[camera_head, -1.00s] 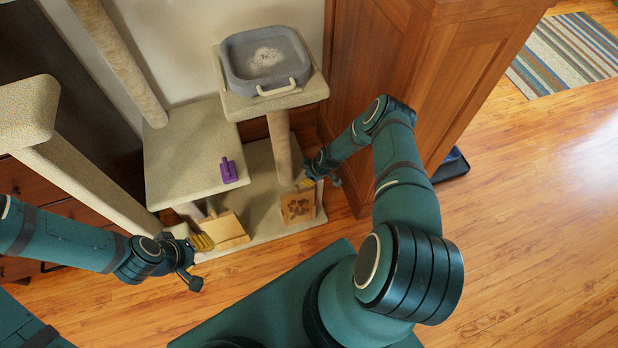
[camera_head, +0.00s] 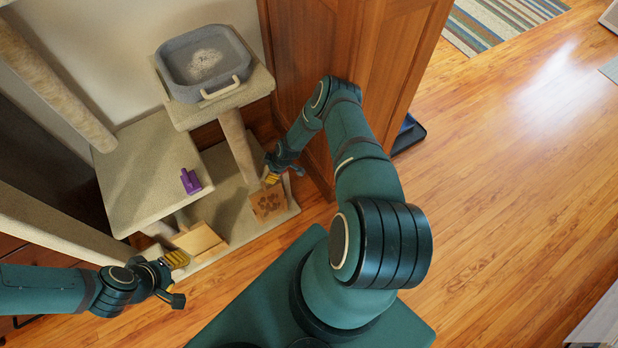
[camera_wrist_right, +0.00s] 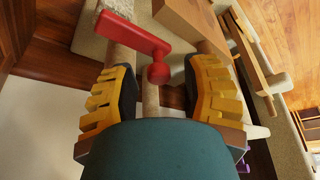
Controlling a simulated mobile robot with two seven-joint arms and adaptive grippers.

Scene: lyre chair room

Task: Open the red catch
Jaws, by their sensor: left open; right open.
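The red catch (camera_wrist_right: 157,73) shows in the right wrist view as a flat red arm with a rounded knob at its end. Its knob lies between the two yellow-padded fingers of my right gripper (camera_wrist_right: 163,95). The fingers are open and a gap shows on both sides of the knob. In the head view my right gripper (camera_head: 284,175) is at the cat tree, just above a wooden box with paw marks (camera_head: 268,204); the catch cannot be made out there. My left gripper (camera_head: 180,279) is open and empty, low in front of the tree beside a plain wooden box (camera_head: 199,240).
The carpeted cat tree (camera_head: 140,170) carries a grey litter tray (camera_head: 180,72) on top and a purple scoop (camera_head: 190,181) on its lower platform. A post (camera_head: 238,145) stands close to my right gripper. A wooden cabinet (camera_head: 390,60) rises behind my right arm.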

